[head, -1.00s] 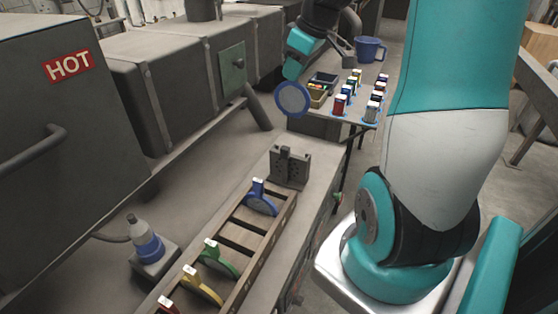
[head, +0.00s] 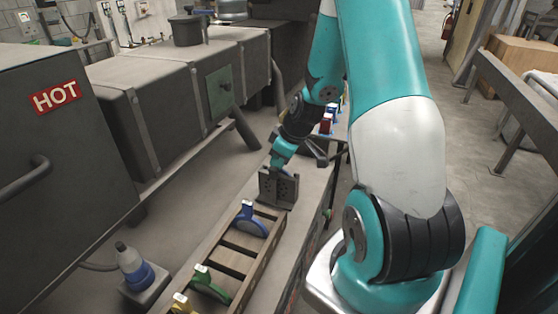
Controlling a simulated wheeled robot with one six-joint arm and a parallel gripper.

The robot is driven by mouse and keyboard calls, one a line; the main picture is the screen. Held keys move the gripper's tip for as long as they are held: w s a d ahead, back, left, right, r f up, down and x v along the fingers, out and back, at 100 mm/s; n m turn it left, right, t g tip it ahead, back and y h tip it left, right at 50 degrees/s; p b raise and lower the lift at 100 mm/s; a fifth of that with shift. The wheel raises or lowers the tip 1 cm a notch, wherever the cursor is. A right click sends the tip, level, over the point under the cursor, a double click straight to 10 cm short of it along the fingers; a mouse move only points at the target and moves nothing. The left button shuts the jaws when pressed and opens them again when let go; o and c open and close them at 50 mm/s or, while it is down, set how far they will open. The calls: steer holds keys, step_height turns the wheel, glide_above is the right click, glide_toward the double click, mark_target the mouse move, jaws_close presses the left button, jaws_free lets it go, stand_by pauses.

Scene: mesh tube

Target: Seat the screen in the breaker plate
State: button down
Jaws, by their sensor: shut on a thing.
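My gripper (head: 277,166) is teal at its end and points down at the top of the breaker plate. The breaker plate (head: 279,190) is a dark grey upright block with small holes, standing on the long bench beyond the rack. My gripper is shut on the blue-rimmed round screen. The screen itself does not show now; it is hidden at the plate and gripper. I cannot tell how deep it sits in the plate or whether it touches it.
A wooden rack (head: 235,262) on the bench holds a blue-handled screen (head: 250,219), a green one (head: 209,283) and a yellow one (head: 181,303). A hot machine (head: 60,160) stands at left. A blue-and-grey bottle (head: 134,267) stands beside the bench.

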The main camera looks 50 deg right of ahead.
steer(key=shift+f, duration=0.35)
steer(key=shift+f, duration=0.15)
steer(key=c, duration=1.5)
jaws_free()
